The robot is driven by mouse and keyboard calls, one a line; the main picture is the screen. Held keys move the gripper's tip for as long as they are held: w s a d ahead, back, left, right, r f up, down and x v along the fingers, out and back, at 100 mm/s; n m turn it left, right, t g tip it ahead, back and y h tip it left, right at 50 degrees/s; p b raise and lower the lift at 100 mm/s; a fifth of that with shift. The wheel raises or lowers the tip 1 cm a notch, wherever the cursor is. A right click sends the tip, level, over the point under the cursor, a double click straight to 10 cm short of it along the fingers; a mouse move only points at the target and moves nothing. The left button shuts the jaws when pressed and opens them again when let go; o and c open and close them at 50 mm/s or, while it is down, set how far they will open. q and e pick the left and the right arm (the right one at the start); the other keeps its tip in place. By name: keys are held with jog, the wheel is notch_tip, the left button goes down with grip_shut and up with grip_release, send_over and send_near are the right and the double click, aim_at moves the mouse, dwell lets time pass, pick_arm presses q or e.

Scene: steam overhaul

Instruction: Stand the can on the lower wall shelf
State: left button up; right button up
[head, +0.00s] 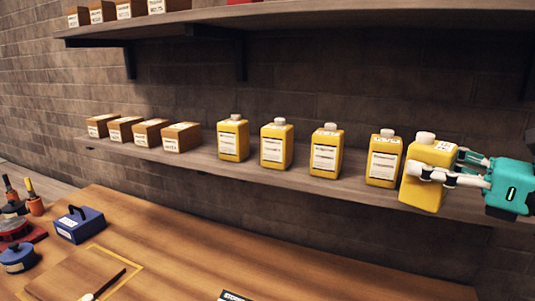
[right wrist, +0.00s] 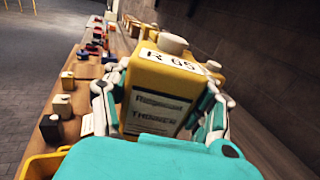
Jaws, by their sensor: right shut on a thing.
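The can held by my right gripper (head: 452,168) is yellow with a white cap; this can (head: 421,195) is at the right end of the row in the head view. In the right wrist view the can (right wrist: 160,95) is upright between both fingers, with a label reading "THINNER" and a tag "R 65". The lower wall shelf (head: 330,184) runs along the brick wall. The held can overlaps the shelf's front edge in the head view; I cannot tell whether its base touches the shelf. My left gripper is not in view.
Several similar yellow cans (head: 273,148) stand on the lower shelf, the closest just left of the held can. Cardboard boxes (head: 181,139) sit at its left end. The upper shelf (head: 300,17) is above. A wooden bench (head: 190,245) below holds a blue box (head: 80,226).

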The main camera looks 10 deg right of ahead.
jog(key=shift+s+d+r+h, duration=0.15)
jog(key=shift+s+d+r, duration=0.05)
jog(key=shift+r, duration=0.35)
jog(key=shift+s+d+r+h, duration=0.15)
jog(key=shift+s+r, duration=0.05)
jog(key=shift+r, duration=0.35)
jog(key=w+d+p, duration=0.2)
jog(key=d, duration=0.3)
jog(key=w+d+f+p, duration=0.1)
jog(key=w+d+p, duration=0.1)
jog(key=d, duration=0.3)
jog(key=w+d+f+p, duration=0.1)
jog(key=w+d+p, duration=0.1)
jog(key=d, duration=0.3)
jog(key=shift+f+p, duration=0.1)
jog(key=shift+p, duration=0.25)
notch_tip(320, 180, down, 3)
jog(key=shift+r+p, duration=0.15)
jog(key=shift+p, duration=0.5)
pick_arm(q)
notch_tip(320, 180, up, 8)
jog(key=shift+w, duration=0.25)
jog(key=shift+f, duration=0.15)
